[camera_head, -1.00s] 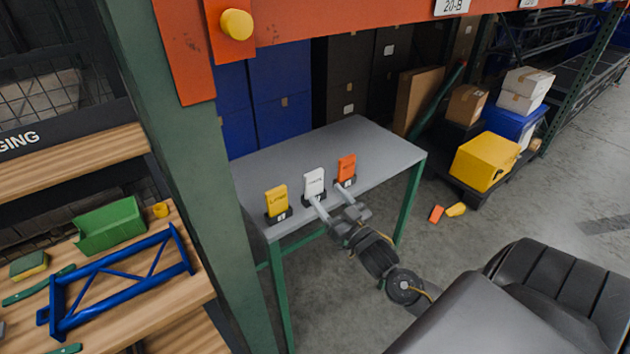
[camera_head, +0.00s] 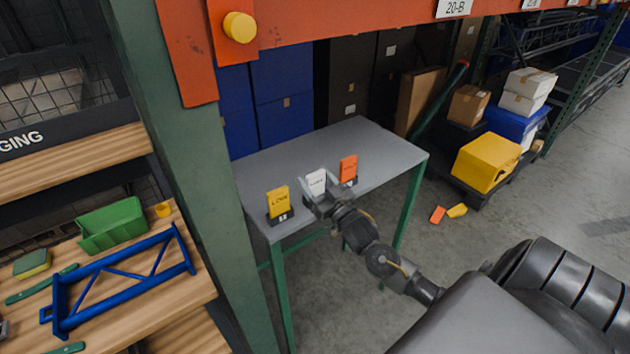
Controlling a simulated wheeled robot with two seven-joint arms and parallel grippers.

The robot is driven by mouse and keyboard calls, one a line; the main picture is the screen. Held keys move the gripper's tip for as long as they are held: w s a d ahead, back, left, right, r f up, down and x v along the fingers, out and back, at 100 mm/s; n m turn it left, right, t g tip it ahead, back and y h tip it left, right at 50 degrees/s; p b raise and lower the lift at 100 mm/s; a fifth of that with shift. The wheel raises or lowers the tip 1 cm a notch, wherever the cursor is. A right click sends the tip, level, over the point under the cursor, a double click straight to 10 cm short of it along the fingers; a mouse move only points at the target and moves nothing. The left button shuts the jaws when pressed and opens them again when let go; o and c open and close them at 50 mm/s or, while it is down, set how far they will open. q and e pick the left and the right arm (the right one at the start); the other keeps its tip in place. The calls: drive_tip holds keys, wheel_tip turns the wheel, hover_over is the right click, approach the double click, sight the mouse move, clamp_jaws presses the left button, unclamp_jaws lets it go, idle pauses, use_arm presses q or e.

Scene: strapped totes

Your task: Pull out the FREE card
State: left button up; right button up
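Three cards stand upright in small dark holders along the front of a grey table (camera_head: 325,150). The yellow card (camera_head: 278,203) is on the left, the white card (camera_head: 316,182) in the middle and the orange card (camera_head: 348,169) on the right. The print is too small to read surely. My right gripper (camera_head: 316,189) is at the white card, with its fingers around the card's sides. Whether they press on it cannot be told. The gripper hides the white card's lower part and most of its holder. My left gripper is out of view.
A green post (camera_head: 185,180) stands left of the table, below an orange beam (camera_head: 330,20). A wooden shelf at left holds a blue frame (camera_head: 120,285) and a green bin (camera_head: 110,225). A yellow box (camera_head: 486,162) is at right. The table behind the cards is clear.

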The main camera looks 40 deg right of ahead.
drive_tip(key=c, duration=0.8)
drive_tip(key=shift+r, duration=0.2)
drive_tip(key=shift+r+p, duration=2.35)
drive_tip(key=shift+p, duration=0.05)
drive_tip(key=shift+s+r+p+v, duration=0.1)
drive_tip(key=shift+r+p+v, duration=0.4)
drive_tip(key=shift+v, duration=1.1)
drive_tip(key=shift+s+r+p+v, duration=0.1)
drive_tip(key=shift+r+p+v, duration=0.4)
drive_tip(key=shift+v, duration=1.15)
drive_tip(key=shift+s+r+p+v, duration=0.15)
drive_tip(key=shift+p+v, duration=0.65)
drive_tip(key=shift+v, duration=0.8)
drive_tip(key=shift+f, duration=0.1)
